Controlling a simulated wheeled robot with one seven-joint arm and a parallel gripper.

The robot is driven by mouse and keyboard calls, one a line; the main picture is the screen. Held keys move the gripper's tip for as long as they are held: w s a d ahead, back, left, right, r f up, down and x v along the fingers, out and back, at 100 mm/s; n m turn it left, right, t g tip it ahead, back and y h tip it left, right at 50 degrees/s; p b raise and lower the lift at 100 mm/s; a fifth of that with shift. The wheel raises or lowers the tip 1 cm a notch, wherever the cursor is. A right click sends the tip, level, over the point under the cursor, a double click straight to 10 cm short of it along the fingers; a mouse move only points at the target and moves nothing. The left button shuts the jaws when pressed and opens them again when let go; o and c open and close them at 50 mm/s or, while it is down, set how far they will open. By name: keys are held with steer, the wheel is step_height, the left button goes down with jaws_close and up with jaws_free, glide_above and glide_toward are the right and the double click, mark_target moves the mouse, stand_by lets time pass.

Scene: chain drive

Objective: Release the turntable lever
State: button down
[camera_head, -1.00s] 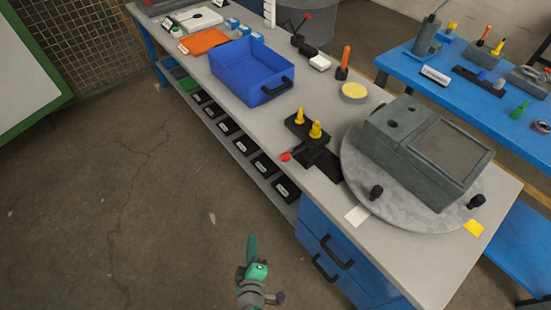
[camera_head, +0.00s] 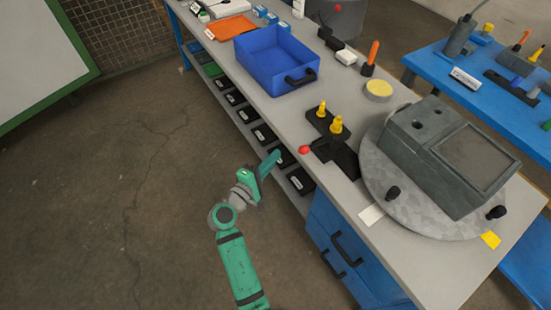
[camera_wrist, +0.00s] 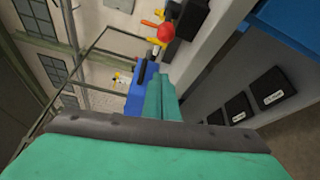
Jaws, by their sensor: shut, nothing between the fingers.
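The lever's red knob (camera_head: 304,150) sticks out at the front edge of the grey bench, beside a black base plate (camera_head: 338,160). The round grey turntable (camera_head: 374,186) stands to its right with a grey box-shaped housing (camera_head: 425,135) on it. My green gripper (camera_head: 276,158) is shut and empty, in front of the bench edge, left of the red knob and apart from it. In the wrist view the shut fingers (camera_wrist: 161,97) point towards the red knob (camera_wrist: 166,32), which shows beyond their tips.
Two yellow-topped pieces (camera_head: 336,125) stand on a black block close behind the knob. A blue bin (camera_head: 270,68) sits further left on the bench. Black labelled boxes (camera_head: 264,135) line the shelf below. Blue drawers (camera_head: 335,245) with black handles are under the turntable. Floor to the left is clear.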

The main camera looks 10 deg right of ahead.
mark_target(316, 145)
steer(key=w+d, duration=0.1)
steer(key=d, duration=0.6)
steer(key=shift+w+r, duration=0.15)
steer(key=shift+w, duration=0.15)
steer(key=shift+d, duration=0.15)
